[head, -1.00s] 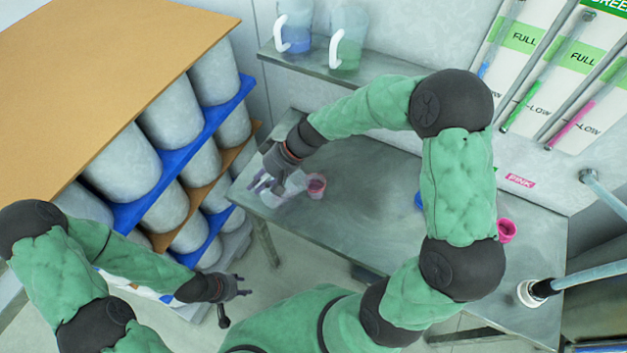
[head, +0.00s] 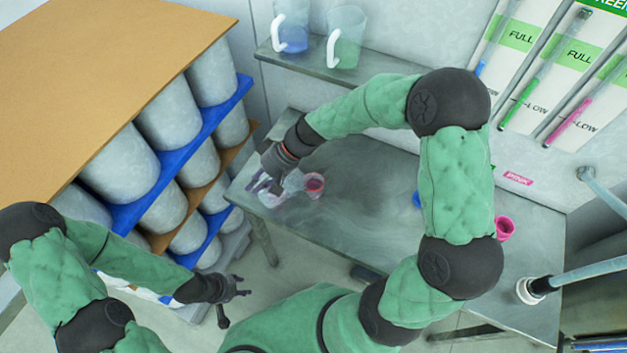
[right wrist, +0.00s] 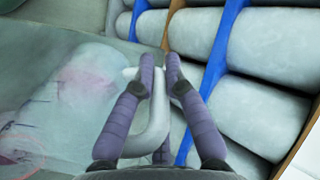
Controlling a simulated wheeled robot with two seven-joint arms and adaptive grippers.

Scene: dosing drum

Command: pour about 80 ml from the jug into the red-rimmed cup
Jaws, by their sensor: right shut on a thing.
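The clear jug (head: 293,184) is at the left end of the grey table, beside the red-rimmed cup (head: 315,184). My right gripper (head: 262,184) is shut on the jug's white handle, which shows between the fingers in the right wrist view (right wrist: 158,82). The jug's see-through body (right wrist: 75,95) fills the left of that view, with a pinkish tint. Its liquid level and exact tilt are hard to tell. The jug's edge is very close to the cup; whether they touch is unclear. My left gripper (head: 238,288) is empty, low in front of the shelf rack, its fingers apart.
Two more jugs, one with blue (head: 291,25) and one with green liquid (head: 345,38), stand on the wall shelf (head: 310,66). A blue cup (head: 417,200) and a pink cup (head: 504,228) are farther right. A rack of grey drums (head: 165,110) stands left. The table's middle is clear.

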